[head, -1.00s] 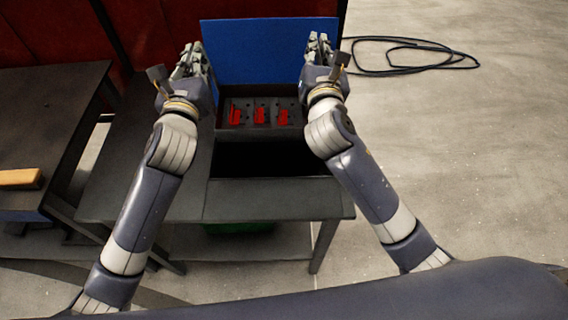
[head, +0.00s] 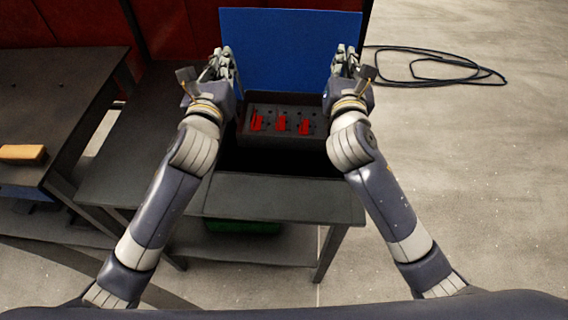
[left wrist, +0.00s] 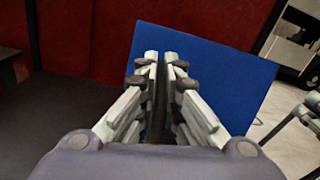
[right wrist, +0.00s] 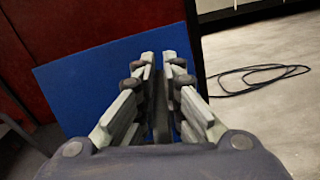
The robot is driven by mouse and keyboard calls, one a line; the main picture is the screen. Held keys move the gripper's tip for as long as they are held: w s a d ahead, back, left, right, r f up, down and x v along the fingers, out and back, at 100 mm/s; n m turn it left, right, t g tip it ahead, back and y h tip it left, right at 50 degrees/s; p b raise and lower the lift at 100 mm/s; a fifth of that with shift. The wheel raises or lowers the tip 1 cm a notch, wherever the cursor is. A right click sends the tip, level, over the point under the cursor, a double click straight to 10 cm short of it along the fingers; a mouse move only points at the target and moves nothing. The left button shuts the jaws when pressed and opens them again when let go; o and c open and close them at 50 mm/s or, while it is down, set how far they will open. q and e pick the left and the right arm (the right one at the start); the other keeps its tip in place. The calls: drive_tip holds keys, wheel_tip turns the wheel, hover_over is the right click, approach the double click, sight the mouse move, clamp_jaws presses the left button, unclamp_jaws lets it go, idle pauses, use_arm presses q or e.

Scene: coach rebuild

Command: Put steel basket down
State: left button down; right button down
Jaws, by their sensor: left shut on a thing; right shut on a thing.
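The steel basket (head: 287,141) is a dark, box-like container between my two grippers, in the middle of the head view. It has several red pieces (head: 281,125) in its far part, and its near part is in black shadow. My left gripper (head: 222,62) is shut on its left side, and my right gripper (head: 346,62) is shut on its right side. A thin dark edge shows between the fingers in the left wrist view (left wrist: 160,85) and the right wrist view (right wrist: 161,85). I cannot tell whether the basket's underside touches the dark table (head: 285,198).
A blue panel (head: 290,45) stands upright behind the basket. Another dark table (head: 60,95) at left carries an orange-brown block (head: 22,153). A green bin (head: 242,228) sits beneath the near table. A black cable (head: 435,68) lies coiled on open floor at right.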

drive_tip(key=shift+f, duration=0.1)
